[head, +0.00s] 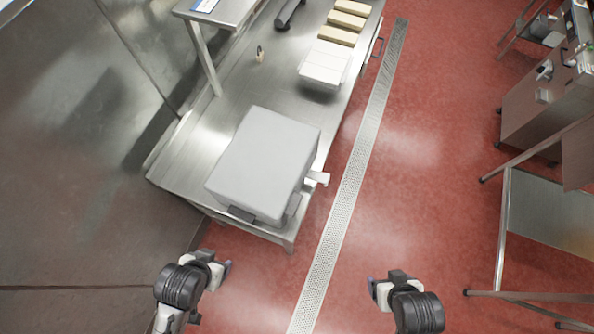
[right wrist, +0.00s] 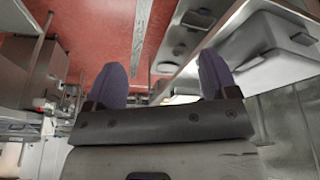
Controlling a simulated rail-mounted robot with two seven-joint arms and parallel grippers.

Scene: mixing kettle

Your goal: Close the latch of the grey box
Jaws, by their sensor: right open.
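The grey box (head: 262,160) sits with its lid down at the near end of a steel table in the head view. Dark latch parts show at its near edge (head: 242,214) and near right corner (head: 292,208); whether they are fastened is too small to tell. A pale piece (head: 317,178) sticks out at its right side. My right gripper (head: 376,290) is open and empty, over the floor right of and nearer than the box. In the right wrist view its two fingers (right wrist: 163,82) stand apart, with the box (right wrist: 268,52) at upper right. My left gripper (head: 224,272) is near the table's near end, apart from the box; its jaw gap is unclear.
The steel table (head: 225,125) carries white and tan blocks (head: 325,62) at its far end and a small item (head: 260,54). A raised shelf (head: 218,12) stands at the far left. Steel equipment (head: 545,105) is at right.

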